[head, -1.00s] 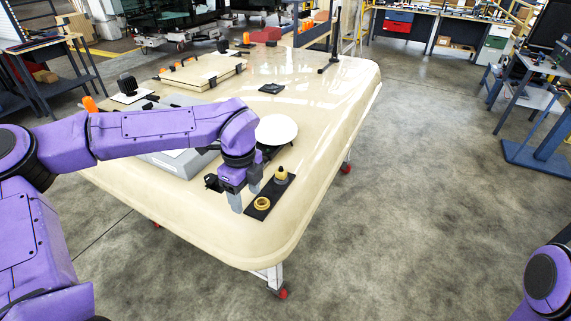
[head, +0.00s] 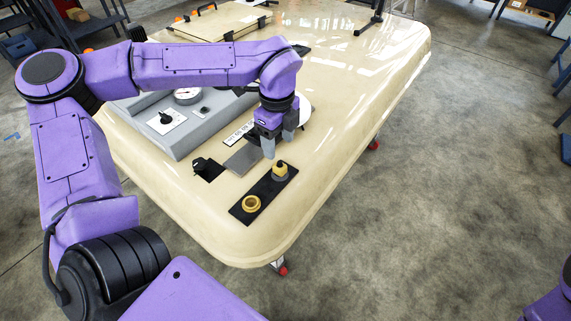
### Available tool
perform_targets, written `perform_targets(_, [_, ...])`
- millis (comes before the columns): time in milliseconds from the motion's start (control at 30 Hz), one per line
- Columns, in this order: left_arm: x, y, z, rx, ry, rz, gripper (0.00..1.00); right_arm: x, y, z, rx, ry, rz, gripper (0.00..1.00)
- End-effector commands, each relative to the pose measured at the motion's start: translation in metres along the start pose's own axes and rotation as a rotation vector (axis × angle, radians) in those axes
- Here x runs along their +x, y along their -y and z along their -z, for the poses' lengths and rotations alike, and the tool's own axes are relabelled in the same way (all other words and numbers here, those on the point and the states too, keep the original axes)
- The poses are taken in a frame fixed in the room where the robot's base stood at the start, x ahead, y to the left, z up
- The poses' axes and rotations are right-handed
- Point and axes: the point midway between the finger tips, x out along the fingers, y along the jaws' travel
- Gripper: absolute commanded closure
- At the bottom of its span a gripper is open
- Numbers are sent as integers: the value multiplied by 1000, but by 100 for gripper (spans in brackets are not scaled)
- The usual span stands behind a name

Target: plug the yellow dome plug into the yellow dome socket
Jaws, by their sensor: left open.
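The yellow dome plug (head: 280,169) stands upright on the far end of a black plate (head: 265,189) near the trolley's front corner. The yellow dome socket (head: 251,204), a round ring, sits on the near end of the same plate. My left gripper (head: 269,147) is open and points down, just behind and slightly left of the plug. It appears apart from the plug, with nothing visible between its fingers. One finger is partly hidden by the gripper's own body. My right gripper is not in view.
A grey panel with a gauge (head: 188,96) and a knob (head: 166,118) lies left of the gripper. A small black block (head: 207,168) is left of the plate. A white disc (head: 304,112) is partly hidden behind my gripper. The cream top (head: 345,100) is clear to the right.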

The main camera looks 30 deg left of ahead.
Motion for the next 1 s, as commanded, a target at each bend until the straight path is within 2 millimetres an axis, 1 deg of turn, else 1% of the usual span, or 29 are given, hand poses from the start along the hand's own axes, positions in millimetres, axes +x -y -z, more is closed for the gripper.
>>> perform_targets(167, [6,5,0,1,0,-8,38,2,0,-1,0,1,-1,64])
perform_targets(267, [13,7,0,2,0,-9,38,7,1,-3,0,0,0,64])
perform_targets(367, [25,7,0,2,0,-9,38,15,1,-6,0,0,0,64])
perform_targets(700, [77,7,1,5,0,-8,38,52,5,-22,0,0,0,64])
perform_targets(800, [88,7,1,6,0,-7,38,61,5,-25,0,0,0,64])
perform_targets(900, [93,7,1,5,0,-7,38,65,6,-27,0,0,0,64])
perform_targets(1000, [94,7,1,5,0,-7,38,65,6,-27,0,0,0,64])
